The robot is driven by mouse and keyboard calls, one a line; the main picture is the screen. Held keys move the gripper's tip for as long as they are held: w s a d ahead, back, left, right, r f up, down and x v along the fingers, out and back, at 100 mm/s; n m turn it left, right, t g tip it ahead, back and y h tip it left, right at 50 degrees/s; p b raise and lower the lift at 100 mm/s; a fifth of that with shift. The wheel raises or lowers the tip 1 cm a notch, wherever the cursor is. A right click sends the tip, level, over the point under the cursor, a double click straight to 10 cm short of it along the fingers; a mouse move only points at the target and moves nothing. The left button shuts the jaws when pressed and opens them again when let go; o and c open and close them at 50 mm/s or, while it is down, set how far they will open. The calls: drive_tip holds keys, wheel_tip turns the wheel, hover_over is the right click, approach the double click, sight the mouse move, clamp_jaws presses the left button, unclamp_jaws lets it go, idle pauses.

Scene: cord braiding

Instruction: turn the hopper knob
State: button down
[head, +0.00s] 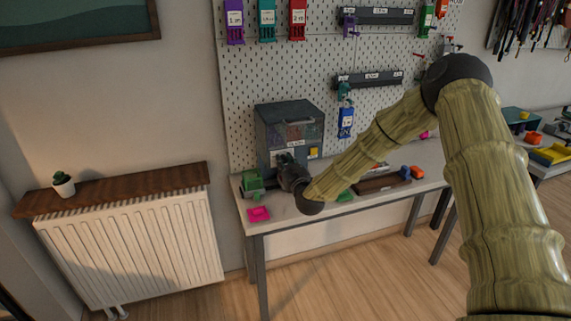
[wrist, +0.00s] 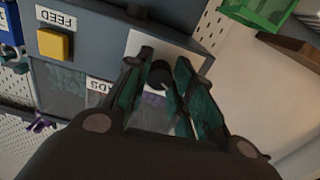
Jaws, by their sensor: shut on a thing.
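The hopper is a dark grey box (head: 262,135) with a clear, bead-filled window at the left end of the bench, against the pegboard. In the wrist view its front (wrist: 98,45) appears upside down. The knob (wrist: 158,73) is dark and round, on a pale plate, and sits between my fingertips. My gripper (head: 284,160) is at the lower front of the hopper; it also shows in the wrist view (wrist: 160,82), shut on the knob with a finger on each side. The knob is hidden by my gripper in the head view.
A yellow button (wrist: 54,45) marked FEED is on the hopper front. A green holder (head: 252,184) stands left of my gripper, and a pink piece (head: 258,214) lies at the bench's front edge. A blue holder (head: 346,122) hangs on the pegboard to the right.

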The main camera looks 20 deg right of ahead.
drive_tip(key=shift+f+m+b, duration=0.1)
drive_tip(key=shift+m+b, duration=0.35)
drive_tip(key=shift+m, duration=0.05)
drive_tip(key=m+b, duration=0.3)
drive_tip(key=shift+f+m, duration=0.15)
drive_tip(key=shift+m, duration=0.25)
drive_tip(key=m+b, duration=0.6)
drive_tip(key=m, duration=0.1)
drive_tip(key=m+b, duration=0.6)
drive_tip(key=shift+m, duration=0.3)
drive_tip(key=m+b, duration=0.2)
drive_tip(key=m, duration=0.1)
drive_tip(key=shift+b, duration=0.4)
drive_tip(key=shift+m+b, duration=0.95)
drive_tip(key=shift+m, duration=0.35)
drive_tip(key=shift+r, duration=0.25)
drive_tip(key=c, duration=1.2)
unclamp_jaws()
